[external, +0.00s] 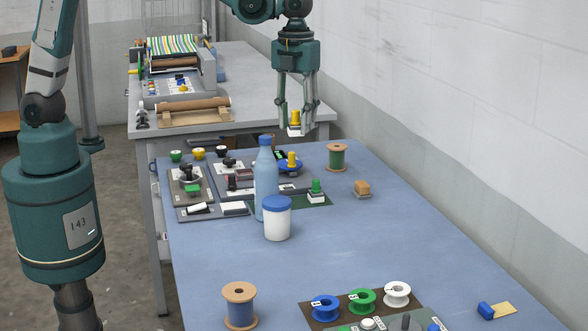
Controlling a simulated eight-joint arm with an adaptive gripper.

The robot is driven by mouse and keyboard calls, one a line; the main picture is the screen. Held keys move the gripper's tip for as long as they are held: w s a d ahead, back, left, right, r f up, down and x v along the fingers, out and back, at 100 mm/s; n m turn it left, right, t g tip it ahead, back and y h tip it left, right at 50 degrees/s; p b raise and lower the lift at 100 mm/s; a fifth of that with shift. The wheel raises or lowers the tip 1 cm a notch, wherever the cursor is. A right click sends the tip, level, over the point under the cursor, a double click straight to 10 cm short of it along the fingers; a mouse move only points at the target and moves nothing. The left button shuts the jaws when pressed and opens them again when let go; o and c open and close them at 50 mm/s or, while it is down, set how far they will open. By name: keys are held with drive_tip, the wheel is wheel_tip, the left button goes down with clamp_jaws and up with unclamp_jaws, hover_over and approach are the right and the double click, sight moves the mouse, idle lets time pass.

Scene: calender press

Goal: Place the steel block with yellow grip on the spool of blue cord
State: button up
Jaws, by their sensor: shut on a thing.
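My gripper (294,130) hangs in the air over the far part of the blue table. It is shut on a small pale block with an orange-yellow top, which looks like the steel block with yellow grip (294,131); the fingers partly hide it. The spool of blue cord (240,308) stands upright at the near left of the table, with wooden ends and a bare top. It is well in front of my gripper and apart from it.
A blue bottle (266,185) and a white jar with blue lid (277,222) stand mid-table, between gripper and spool. A green cord spool (336,157), a green-gripped block (316,191) and a yellow peg (291,159) stand farther back. Small plastic spools (361,301) sit near right. The middle right is clear.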

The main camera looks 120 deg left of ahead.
drive_tip(key=w+d+m+p, duration=0.1)
drive_tip(key=w+d, duration=0.3)
drive_tip(key=d, duration=0.3)
drive_tip(key=w+d+m, duration=0.2)
drive_tip(key=w+d, duration=0.2)
drive_tip(key=d, duration=0.3)
drive_tip(key=m+p, duration=0.3)
drive_tip(key=m, duration=0.2)
hover_over(239, 291)
wheel_tip(239, 291, down, 4)
drive_tip(key=f, duration=0.1)
drive_tip(key=shift+f, duration=0.1)
drive_tip(key=shift+f, duration=3.1)
drive_tip(key=shift+f, duration=1.85)
